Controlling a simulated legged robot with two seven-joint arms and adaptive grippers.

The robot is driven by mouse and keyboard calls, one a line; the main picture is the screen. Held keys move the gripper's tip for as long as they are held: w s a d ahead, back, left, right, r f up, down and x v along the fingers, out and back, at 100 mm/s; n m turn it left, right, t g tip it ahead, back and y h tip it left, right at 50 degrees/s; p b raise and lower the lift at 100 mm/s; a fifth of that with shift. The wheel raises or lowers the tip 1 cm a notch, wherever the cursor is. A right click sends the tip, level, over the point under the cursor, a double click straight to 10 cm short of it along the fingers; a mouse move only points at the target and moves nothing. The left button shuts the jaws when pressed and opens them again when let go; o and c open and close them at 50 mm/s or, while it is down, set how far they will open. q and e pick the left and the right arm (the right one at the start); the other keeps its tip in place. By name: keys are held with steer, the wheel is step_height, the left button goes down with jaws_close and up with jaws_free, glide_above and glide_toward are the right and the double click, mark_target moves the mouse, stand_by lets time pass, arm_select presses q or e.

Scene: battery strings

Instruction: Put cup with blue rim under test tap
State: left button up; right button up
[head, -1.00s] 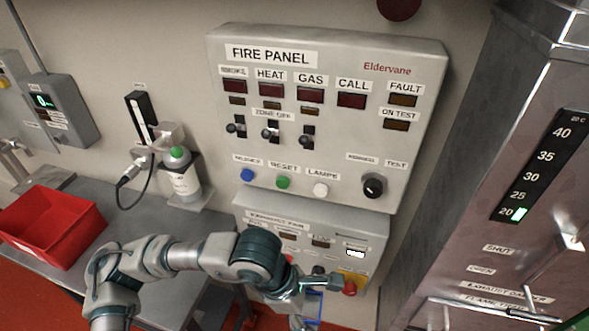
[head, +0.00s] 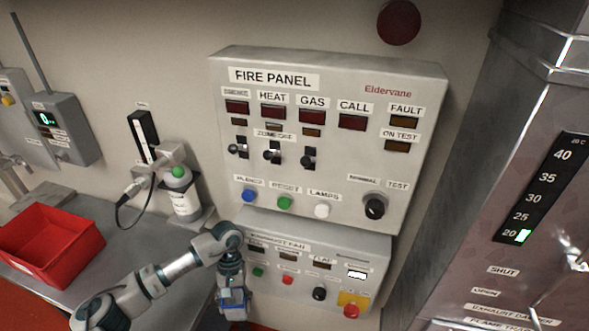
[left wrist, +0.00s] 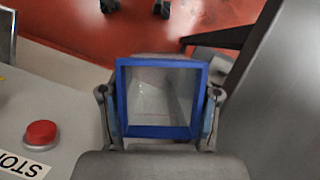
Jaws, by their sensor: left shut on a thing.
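The cup with the blue rim is held in my left gripper (head: 234,304), low in front of the exhaust fan panel in the head view. In the left wrist view, the cup's square blue rim (left wrist: 160,132) faces the camera, with a finger on each side, and its grey inside looks empty. A metal tap-like fitting (head: 14,162) shows at the left edge of the head view; I cannot tell for sure that it is the test tap. My right gripper is not in view.
A red bin (head: 52,243) stands on the grey bench (head: 150,245) at left, near a white bottle with a green top (head: 185,195). The exhaust fan panel (head: 310,262), with a red button (head: 351,311), is right of my left gripper. A metal cabinet (head: 500,190) stands at right.

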mark_target(223, 302)
arm_select(q)
steer(key=a, duration=0.3)
steer(key=shift+w+a+f+m, duration=0.15)
steer(key=shift+w+a+m, duration=0.1)
steer(key=shift+w+m, duration=0.15)
steer(key=shift+s+r+p, duration=0.1)
steer(key=shift+r+p, duration=0.5)
steer(key=shift+r, duration=0.15)
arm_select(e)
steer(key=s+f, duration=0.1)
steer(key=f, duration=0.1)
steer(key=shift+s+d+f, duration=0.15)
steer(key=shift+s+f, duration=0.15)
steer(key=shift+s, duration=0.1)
arm_select(q)
steer(key=shift+r, duration=0.1)
